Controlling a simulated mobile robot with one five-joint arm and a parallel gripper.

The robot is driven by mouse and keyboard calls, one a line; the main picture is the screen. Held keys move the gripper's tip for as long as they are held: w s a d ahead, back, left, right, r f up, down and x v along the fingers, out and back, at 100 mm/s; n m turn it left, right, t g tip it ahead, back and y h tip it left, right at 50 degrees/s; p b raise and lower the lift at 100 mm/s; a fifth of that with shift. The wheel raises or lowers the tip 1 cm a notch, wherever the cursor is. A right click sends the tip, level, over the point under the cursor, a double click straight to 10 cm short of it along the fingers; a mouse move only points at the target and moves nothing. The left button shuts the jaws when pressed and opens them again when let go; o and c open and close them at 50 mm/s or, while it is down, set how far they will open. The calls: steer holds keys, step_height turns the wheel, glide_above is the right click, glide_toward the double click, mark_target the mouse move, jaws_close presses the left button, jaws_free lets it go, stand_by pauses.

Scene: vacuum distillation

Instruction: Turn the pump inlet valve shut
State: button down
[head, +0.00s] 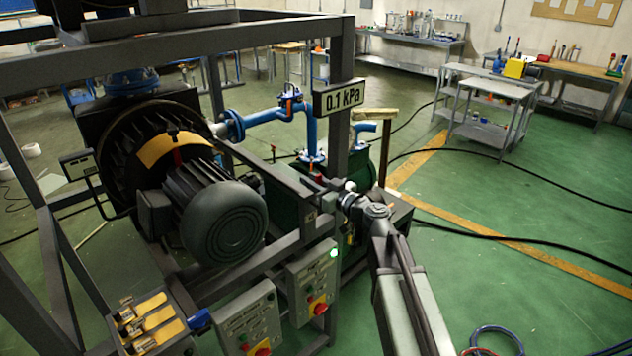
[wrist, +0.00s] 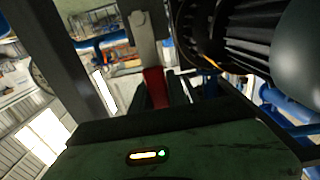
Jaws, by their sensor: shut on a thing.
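A red handle (wrist: 155,88) sits between the fingers of my gripper in the wrist view. I take it to be the pump inlet valve's handle. In the head view a small bit of red (head: 318,177) shows at the tip of my gripper (head: 326,184), just below the blue pipe (head: 310,130). My gripper is shut on this handle. The green pump body (head: 290,195) is behind and below the gripper, partly hidden by the frame. Its lit sight glass (wrist: 148,155) shows in the wrist view. The valve body is mostly hidden, so its exact angle cannot be told.
A dark steel frame (head: 345,52) with a "0.1 kPa" display (head: 339,97) stands close to the arm. A large motor (head: 222,215) is at left, with control boxes (head: 312,280) below. Black cables (head: 500,168) cross the open green floor at right.

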steer(key=c, duration=1.3)
jaws_free()
steer(key=shift+s+a, duration=0.1)
steer(key=v, duration=0.8)
